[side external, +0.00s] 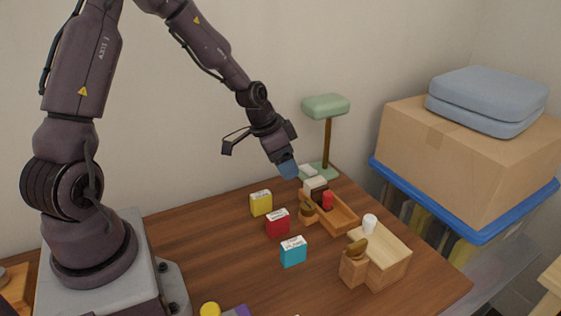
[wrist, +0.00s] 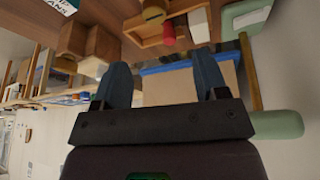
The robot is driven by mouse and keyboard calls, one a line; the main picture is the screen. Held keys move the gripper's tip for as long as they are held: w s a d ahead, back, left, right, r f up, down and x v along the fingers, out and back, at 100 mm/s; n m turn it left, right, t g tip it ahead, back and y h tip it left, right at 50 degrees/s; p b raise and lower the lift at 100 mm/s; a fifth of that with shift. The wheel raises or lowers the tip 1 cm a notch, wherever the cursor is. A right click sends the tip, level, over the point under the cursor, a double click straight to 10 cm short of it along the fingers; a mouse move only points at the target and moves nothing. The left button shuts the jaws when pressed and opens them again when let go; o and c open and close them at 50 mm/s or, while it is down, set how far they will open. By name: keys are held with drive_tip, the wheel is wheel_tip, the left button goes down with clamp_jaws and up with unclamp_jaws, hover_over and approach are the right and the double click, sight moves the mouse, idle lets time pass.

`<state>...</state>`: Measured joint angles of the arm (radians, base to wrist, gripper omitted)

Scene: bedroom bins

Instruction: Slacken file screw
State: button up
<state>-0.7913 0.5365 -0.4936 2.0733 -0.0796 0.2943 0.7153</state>
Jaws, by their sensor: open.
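I cannot pick out a file or a screw with certainty in either view. My gripper (side external: 288,169) hangs above the back of the wooden table, near the lamp and the small tray, touching nothing I can see. In the wrist view its two blue fingers (wrist: 163,75) stand apart with nothing between them. A small wooden tray (side external: 346,214) below and right of it holds a red cylinder (side external: 327,200) and brown pieces. A light wooden block (side external: 390,252) nearer the front has a white cylinder (side external: 369,223) on top and a darker wooden piece (side external: 353,265) at its left.
Yellow (side external: 261,204), red (side external: 278,223) and cyan (side external: 293,252) labelled boxes stand left of the tray. A green lamp (side external: 326,106) rises behind it. A cardboard box (side external: 450,165) sits on a blue-lidded bin (side external: 480,233) at right. Table between my base and the boxes is mostly clear.

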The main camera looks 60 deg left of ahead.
drive_tip(key=shift+s+a+f+n+y, duration=0.15)
drive_tip(key=shift+a+n, duration=0.1)
drive_tip(key=shift+n, duration=0.35)
drive_tip(key=shift+s+a+f+n+y, duration=0.15)
drive_tip(key=shift+a+n, duration=0.1)
drive_tip(key=shift+n, duration=0.35)
drive_tip(key=s+d+r, duration=0.5)
drive_tip(key=s+r, duration=0.4)
drive_tip(key=r, duration=0.1)
drive_tip(key=s+d+r+t+y, duration=0.1)
drive_tip(key=s+d+r, duration=0.5)
drive_tip(key=s+r, duration=0.3)
drive_tip(key=shift+d+v, duration=0.2)
drive_tip(key=shift+v, duration=0.75)
